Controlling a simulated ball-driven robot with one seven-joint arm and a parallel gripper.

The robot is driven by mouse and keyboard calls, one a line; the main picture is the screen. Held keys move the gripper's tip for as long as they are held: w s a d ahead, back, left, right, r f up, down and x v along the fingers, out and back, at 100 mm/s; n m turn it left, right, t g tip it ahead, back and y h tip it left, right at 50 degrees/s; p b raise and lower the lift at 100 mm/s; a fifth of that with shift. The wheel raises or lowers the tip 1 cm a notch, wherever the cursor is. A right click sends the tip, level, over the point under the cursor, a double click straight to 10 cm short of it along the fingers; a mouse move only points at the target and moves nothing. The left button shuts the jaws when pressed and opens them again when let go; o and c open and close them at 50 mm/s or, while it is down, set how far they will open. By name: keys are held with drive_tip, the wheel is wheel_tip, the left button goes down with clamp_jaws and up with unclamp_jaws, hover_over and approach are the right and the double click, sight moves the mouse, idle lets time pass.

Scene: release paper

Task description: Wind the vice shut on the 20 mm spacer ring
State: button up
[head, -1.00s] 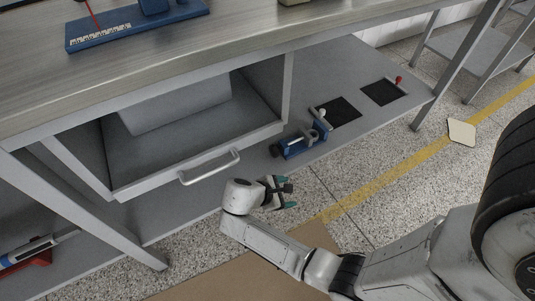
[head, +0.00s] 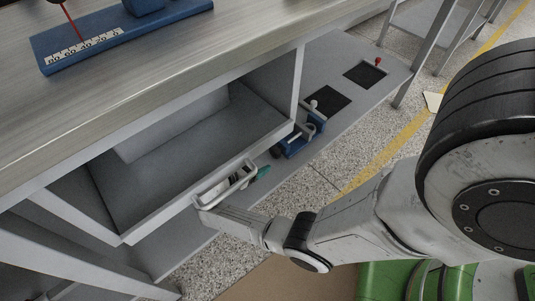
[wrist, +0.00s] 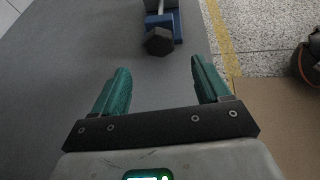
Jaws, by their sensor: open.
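The blue vice (head: 300,140) stands on the low grey shelf, just right of the open drawer. Its metal parts and a pale ball knob (head: 313,104) show above it. In the wrist view the vice (wrist: 165,20) is at the top, with a dark faceted end piece (wrist: 158,42) facing me. I cannot make out the spacer ring or tell whether the jaws touch it.
The open drawer (head: 190,185) with its bar handle (head: 226,182) juts out close to my gripper. The workbench top (head: 160,70) is above. Dark pads (head: 325,97) lie beyond the vice on the shelf (head: 345,112). Speckled floor lies to the right.

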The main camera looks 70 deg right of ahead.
sight(273, 154)
drive_tip(key=b+x, duration=0.3)
drive_tip(key=x, duration=0.6)
drive_tip(key=shift+w, duration=0.1)
drive_tip(key=c, duration=1)
